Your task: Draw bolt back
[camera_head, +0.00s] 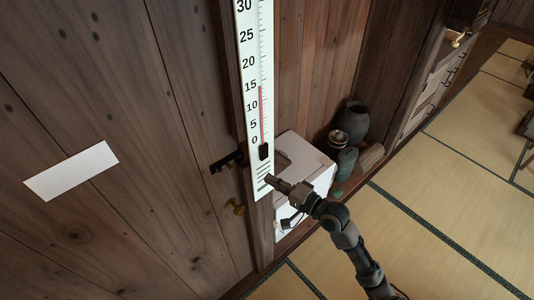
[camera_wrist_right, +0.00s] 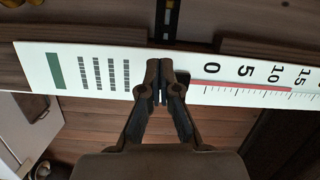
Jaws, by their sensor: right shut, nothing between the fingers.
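The dark bolt (camera_head: 226,161) is mounted across the edge of the plank door (camera_head: 140,120), just left of a tall thermometer board (camera_head: 246,60). It also shows as a black strip with a brass-coloured part at the top of the right wrist view (camera_wrist_right: 168,18). My right gripper (camera_head: 268,180) is shut and empty in front of the lower part of the board, right of and a little below the bolt. In the right wrist view the gripper (camera_wrist_right: 160,65) covers part of the board, with the bolt beyond it. I cannot tell whether it touches the board. My left gripper is out of view.
A blank white paper (camera_head: 72,171) is on the door. A white box (camera_head: 305,160), a dark jar (camera_head: 352,122) and a green container (camera_head: 346,162) stand right of the board. Tatami floor (camera_head: 440,200) lies clear at right.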

